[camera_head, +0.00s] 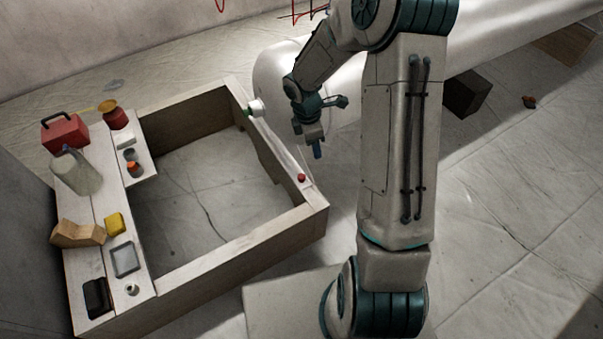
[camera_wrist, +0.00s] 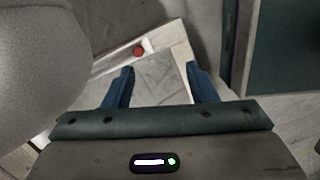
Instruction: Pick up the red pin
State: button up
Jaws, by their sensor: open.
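The red pin (camera_head: 301,178) is a small red round piece on the top of the wooden frame's right side, near its front right corner. In the wrist view the red pin (camera_wrist: 139,51) lies beyond my fingertips, a little left of the midline between them. My gripper (camera_head: 318,142) hangs in the air above and beyond the pin, with blue fingers. In the wrist view my gripper (camera_wrist: 160,78) is open with nothing between its fingers.
The wooden frame (camera_head: 232,254) carries a red toolbox (camera_head: 65,131), a jug (camera_head: 76,171), a yellow block (camera_head: 115,223) and a grey tray (camera_head: 125,259) on its left planks. A large white cylinder (camera_head: 285,80) lies behind my gripper. A dark box (camera_head: 467,93) sits on the floor at right.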

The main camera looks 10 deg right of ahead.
jog(key=w+a+f+n+y+p, duration=0.2)
jog(key=w+f+n, duration=0.35)
jog(key=f, duration=0.45)
jog(key=n+b, duration=0.1)
jog(key=b, duration=0.2)
send_over(302, 176)
jog(key=f, duration=0.5)
jog(key=s+f, duration=0.1)
jog(key=f, duration=0.2)
jog(key=shift+a+f, duration=0.1)
jog(key=shift+f, duration=0.15)
jog(key=shift+w+f+b, duration=0.15)
jog(key=shift+f+b, duration=0.25)
jog(key=shift+f, duration=0.6)
jog(key=shift+w+f+b, duration=0.2)
jog(key=shift+f+b, duration=0.2)
jog(key=shift+f, duration=0.55)
jog(key=shift+w+f+b, duration=0.15)
jog(key=shift+f+b, duration=0.25)
jog(key=shift+f, duration=0.6)
jog(key=shift+r, duration=0.1)
jog(key=c, duration=1.1)
